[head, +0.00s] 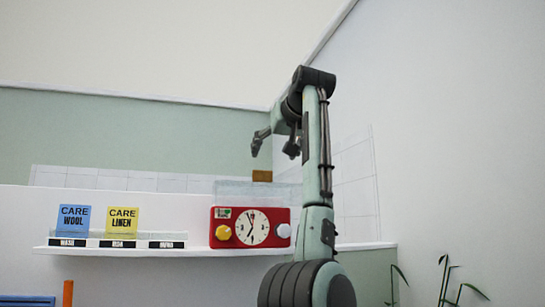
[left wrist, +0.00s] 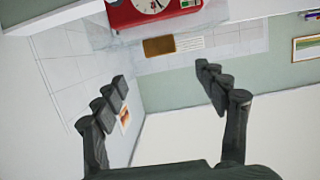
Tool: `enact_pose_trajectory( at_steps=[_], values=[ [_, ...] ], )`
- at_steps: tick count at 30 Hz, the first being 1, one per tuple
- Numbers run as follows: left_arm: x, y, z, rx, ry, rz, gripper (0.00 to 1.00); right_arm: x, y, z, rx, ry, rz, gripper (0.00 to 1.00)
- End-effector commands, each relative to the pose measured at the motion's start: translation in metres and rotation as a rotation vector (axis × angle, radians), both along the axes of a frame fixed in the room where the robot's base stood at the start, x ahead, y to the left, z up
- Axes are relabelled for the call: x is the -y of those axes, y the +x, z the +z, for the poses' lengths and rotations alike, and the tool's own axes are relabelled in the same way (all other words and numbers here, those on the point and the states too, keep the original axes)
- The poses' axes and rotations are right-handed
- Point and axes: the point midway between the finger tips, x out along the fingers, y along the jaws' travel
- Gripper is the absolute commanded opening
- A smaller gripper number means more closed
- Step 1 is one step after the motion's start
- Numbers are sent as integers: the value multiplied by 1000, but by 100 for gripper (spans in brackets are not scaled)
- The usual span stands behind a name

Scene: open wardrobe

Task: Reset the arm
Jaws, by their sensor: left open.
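My left arm (head: 315,180) rises upright in the head view, its elbow bent at the top. My left gripper (head: 274,149) hangs from it, pointing down and left, above the shelf. Its two fingers are spread apart with nothing between them. In the left wrist view the open fingers of the left gripper (left wrist: 162,78) frame bare wall and a corner. My right gripper is in neither view.
A red box with a dial (head: 252,227) stands on the white shelf (head: 140,250), with blue (head: 73,219) and yellow (head: 122,220) CARE cards to its left. A brown block (head: 262,176) shows behind. Plants (head: 450,280) stand lower right. Air around the gripper is clear.

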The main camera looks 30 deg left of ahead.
Motion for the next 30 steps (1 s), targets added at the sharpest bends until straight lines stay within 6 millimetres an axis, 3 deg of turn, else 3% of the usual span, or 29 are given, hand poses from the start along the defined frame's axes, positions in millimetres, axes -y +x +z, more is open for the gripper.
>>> enact_pose_trajectory(
  at_steps=[14,30],
  values=[
    [-10,8,-4,-3,0,0,72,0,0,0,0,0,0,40],
    [-79,67,-28,-1,2,1,72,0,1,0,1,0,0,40]
  ],
)
